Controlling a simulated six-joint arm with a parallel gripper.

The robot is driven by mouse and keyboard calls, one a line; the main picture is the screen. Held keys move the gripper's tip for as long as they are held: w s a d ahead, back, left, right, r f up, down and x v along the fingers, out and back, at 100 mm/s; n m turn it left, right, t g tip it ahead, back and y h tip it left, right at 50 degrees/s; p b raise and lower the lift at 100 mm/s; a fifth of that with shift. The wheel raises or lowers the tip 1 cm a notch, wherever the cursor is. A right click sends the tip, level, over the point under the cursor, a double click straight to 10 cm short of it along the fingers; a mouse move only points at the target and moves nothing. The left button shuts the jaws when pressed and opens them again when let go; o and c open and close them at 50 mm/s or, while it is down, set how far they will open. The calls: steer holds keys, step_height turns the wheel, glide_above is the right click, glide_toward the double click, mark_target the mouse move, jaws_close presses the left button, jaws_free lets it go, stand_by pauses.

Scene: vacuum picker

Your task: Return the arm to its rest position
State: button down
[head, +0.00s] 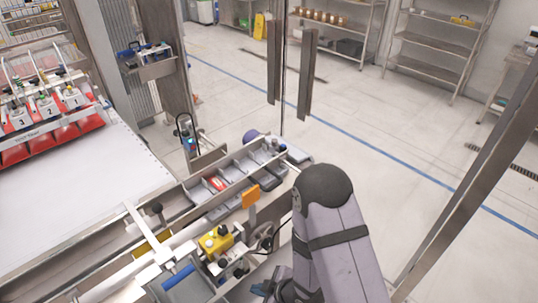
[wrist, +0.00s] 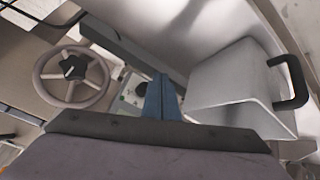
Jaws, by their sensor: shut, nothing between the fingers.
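My gripper (wrist: 162,98) shows in the wrist view as two blue fingers side by side, pressed together with nothing between them. Behind the fingertips is a pale greenish panel (wrist: 130,96) with a dark round part, partly hidden by the fingers. In the head view my arm bends at a dark rounded joint at lower right, and its lower part runs off the bottom edge.
A handwheel (wrist: 72,77) stands left of my fingers, and a grey metal cover (wrist: 237,85) with a black handle (wrist: 292,82) stands close on the right. A long tray of compartments (head: 190,195), a yellow device (head: 215,241) and an orange plate (head: 251,194) lie left of my arm. Open floor (head: 420,180) spreads right.

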steer(key=w+d+r+m+h, duration=0.2)
steer(key=d+r+m+h, duration=0.45)
steer(key=d, duration=0.75)
steer(key=s+d+r+m+g, duration=0.4)
steer(key=s+r+m, duration=0.4)
steer(key=s+r, duration=0.3)
steer(key=shift+d+r+g, duration=0.3)
steer(key=shift+d+r, duration=0.25)
steer(key=shift+r, duration=0.4)
